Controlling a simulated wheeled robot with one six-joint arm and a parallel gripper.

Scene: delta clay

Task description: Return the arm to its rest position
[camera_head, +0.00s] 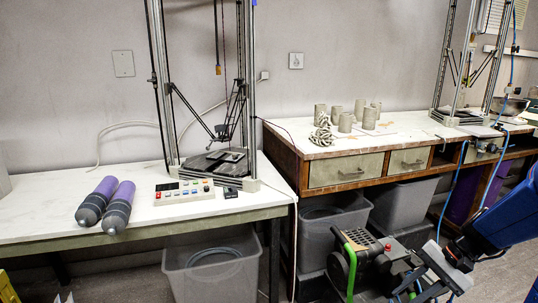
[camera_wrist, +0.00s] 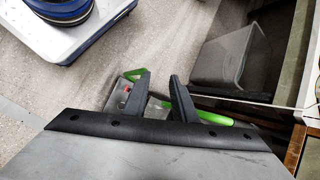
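My gripper (camera_wrist: 160,76) shows in the wrist view with its two dark fingers apart. Nothing is held between them. Beyond the fingers, lower down, is a machine with green bars (camera_wrist: 212,118), partly hidden by the gripper. In the head view my blue arm (camera_head: 502,215) reaches in from the right edge, low, in front of the benches. The fingertips are hard to make out there against the dark machine.
The machine with the green handle (camera_head: 351,270) stands on the floor close to my arm. Grey bins (camera_head: 212,268) sit under the benches. The left bench (camera_head: 40,225) holds two purple-grey cylinders (camera_head: 118,207). Clay pieces (camera_head: 346,122) stand on the wooden bench (camera_head: 288,157).

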